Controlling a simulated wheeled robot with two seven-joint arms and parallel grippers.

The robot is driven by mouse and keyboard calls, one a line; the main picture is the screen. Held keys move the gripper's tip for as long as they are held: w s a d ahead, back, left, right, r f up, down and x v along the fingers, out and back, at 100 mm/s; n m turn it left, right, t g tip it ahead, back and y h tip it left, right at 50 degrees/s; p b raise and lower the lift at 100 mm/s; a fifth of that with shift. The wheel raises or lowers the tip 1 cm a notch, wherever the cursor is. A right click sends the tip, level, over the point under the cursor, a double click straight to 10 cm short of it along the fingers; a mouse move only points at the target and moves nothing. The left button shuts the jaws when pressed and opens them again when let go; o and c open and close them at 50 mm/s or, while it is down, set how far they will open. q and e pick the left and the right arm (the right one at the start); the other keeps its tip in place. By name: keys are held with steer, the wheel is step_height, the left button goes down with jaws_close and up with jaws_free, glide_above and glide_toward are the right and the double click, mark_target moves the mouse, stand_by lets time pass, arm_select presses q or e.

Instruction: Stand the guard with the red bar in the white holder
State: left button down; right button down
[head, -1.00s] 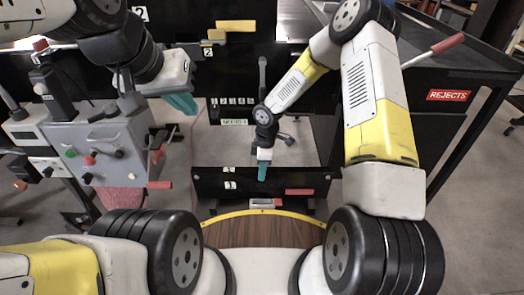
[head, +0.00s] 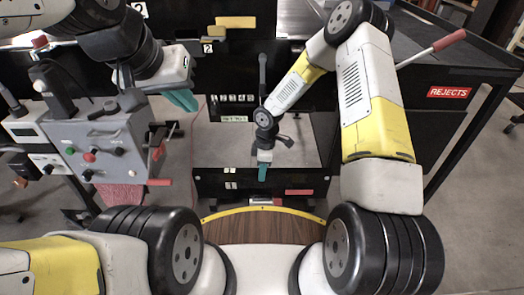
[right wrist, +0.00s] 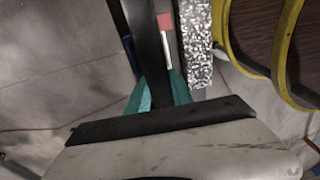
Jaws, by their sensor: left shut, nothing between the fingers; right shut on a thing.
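The guard is a wide black panel (head: 212,185) with a red bar (head: 299,192) at its lower right, upright in the lower middle of the head view. My right gripper (head: 263,173) is shut on its top edge near the middle. In the right wrist view the teal fingers (right wrist: 160,92) close on the dark panel (right wrist: 143,35), with the red bar (right wrist: 164,21) beyond. A small white piece (head: 262,201) shows just below the guard; I cannot tell if it is the holder or whether they touch. My left gripper (head: 183,100) is shut and empty beside the grey control box.
The grey control box (head: 100,140) with buttons and red-tipped levers stands at the left. A black cart marked REJECTS (head: 449,92) stands at the right. A yellow-edged wooden surface (head: 262,230) lies in front of me. Black shelving (head: 240,60) stands behind.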

steer(key=c, duration=1.1)
jaws_free()
steer(key=shift+o, duration=0.2)
steer(key=shift+w+d+r, duration=0.1)
steer(key=shift+d+r, duration=0.1)
steer(key=shift+r, duration=1.75)
steer(key=shift+w+d+r, duration=0.1)
steer(key=shift+d+r, duration=0.05)
steer(key=shift+r, duration=1.8)
steer(key=s+d+r+m+t, duration=0.1)
steer(key=s+d+r+m, duration=0.15)
steer(key=r, duration=0.45)
steer(key=s+d+r+m+t+h, duration=0.1)
steer(key=d+r+m, duration=0.1)
steer(key=d+r, duration=0.35)
steer(key=s+d+r+m+t, duration=0.1)
steer(key=d+r+m, duration=0.15)
steer(key=r, duration=0.55)
steer(key=s+d+r+m+t+y, duration=0.2)
steer(key=s+d+r+m+t, duration=0.1)
steer(key=s+r+m, duration=0.7)
steer(key=s+r, duration=0.4)
steer(key=s, duration=0.3)
steer(key=shift+t, duration=0.3)
